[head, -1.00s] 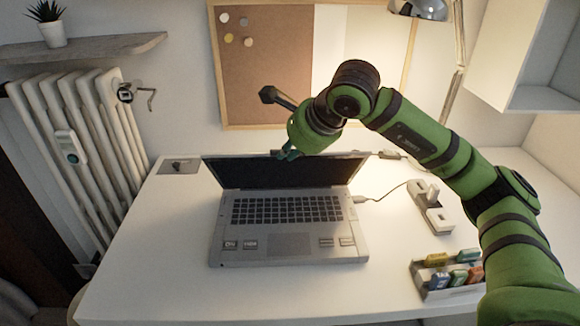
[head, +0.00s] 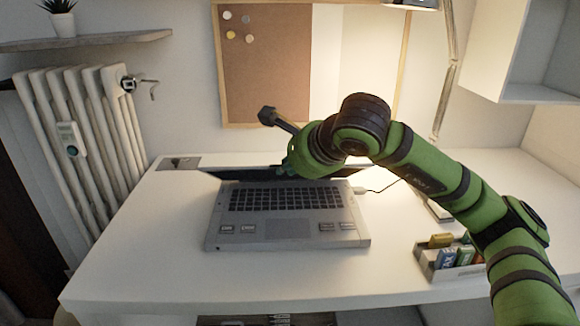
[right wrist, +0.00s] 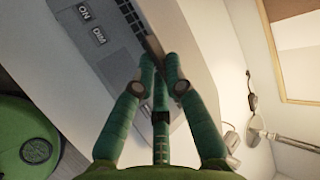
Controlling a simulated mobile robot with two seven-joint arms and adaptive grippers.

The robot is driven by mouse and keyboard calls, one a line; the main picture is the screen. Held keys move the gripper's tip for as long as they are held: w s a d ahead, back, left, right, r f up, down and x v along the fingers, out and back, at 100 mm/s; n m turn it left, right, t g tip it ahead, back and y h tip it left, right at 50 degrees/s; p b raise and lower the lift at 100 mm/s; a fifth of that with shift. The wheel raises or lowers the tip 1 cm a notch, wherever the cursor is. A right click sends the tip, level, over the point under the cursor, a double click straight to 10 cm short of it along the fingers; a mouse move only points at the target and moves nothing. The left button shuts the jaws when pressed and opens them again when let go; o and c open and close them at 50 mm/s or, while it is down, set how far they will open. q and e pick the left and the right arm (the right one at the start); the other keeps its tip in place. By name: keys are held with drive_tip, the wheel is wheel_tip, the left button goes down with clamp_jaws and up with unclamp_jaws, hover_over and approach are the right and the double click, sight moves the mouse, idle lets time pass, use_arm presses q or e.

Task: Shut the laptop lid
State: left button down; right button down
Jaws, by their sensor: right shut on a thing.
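The grey laptop (head: 290,232) stands on the white desk with its keyboard toward the front. Its dark lid (head: 240,173) is tilted far forward over the back of the keyboard, still partly open. My right gripper (head: 290,167) is at the lid's top edge, right of its middle, and its arm hides the lid's right part. In the right wrist view the laptop (right wrist: 105,35) is at upper left, and my right gripper (right wrist: 160,68) is shut on the lid's edge (right wrist: 155,45). My left gripper is not in view.
A tray with colored blocks (head: 450,262) is on the desk at right, near my right arm. A cable (head: 375,190) runs from the laptop's right side. A corkboard (head: 262,60) hangs behind, and a radiator (head: 85,140) is at left. The desk's front left is clear.

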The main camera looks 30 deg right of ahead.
drive_tip(key=shift+s+f, duration=0.1)
drive_tip(key=shift+f, duration=0.35)
drive_tip(key=c, duration=1.6)
unclamp_jaws()
drive_tip(key=o, duration=0.3)
drive_tip(key=v, duration=1.1)
drive_tip(key=shift+s+r, duration=0.2)
drive_tip(key=shift+r, duration=0.2)
drive_tip(key=shift+d, duration=0.1)
